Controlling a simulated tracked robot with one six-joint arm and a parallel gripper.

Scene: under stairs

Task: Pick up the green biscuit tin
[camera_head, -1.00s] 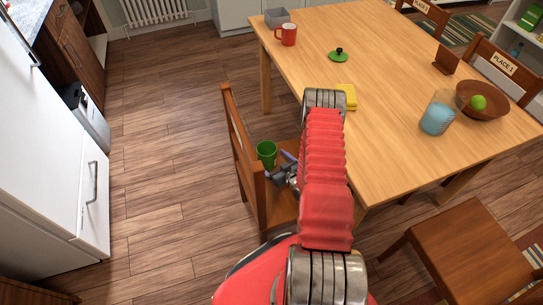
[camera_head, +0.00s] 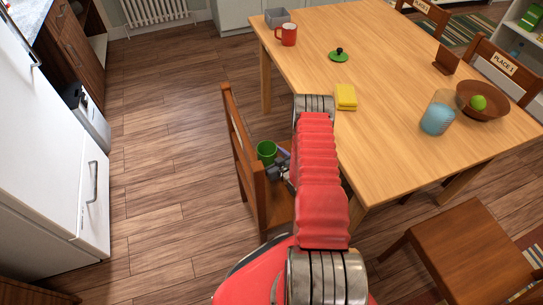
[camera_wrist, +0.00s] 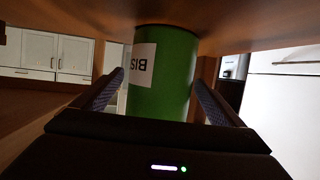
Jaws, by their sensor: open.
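The green biscuit tin (camera_head: 266,150) stands on the seat of the wooden chair at the table's left side. In the wrist view the tin (camera_wrist: 163,72) fills the middle, upside down, with part of a white label reading "BIS". My gripper (camera_head: 280,168) is at the tin's near right side in the head view, partly hidden by my red arm. In the wrist view my gripper (camera_wrist: 160,92) is open, with one finger on each side of the tin. I cannot tell whether either finger touches it.
The chair's backrest (camera_head: 243,160) rises just left of the tin. The table (camera_head: 390,95) edge lies to the right and carries a yellow sponge-like block (camera_head: 346,97), a red mug (camera_head: 286,35), a green lid (camera_head: 339,55) and a bowl (camera_head: 483,103). Floor at left is clear.

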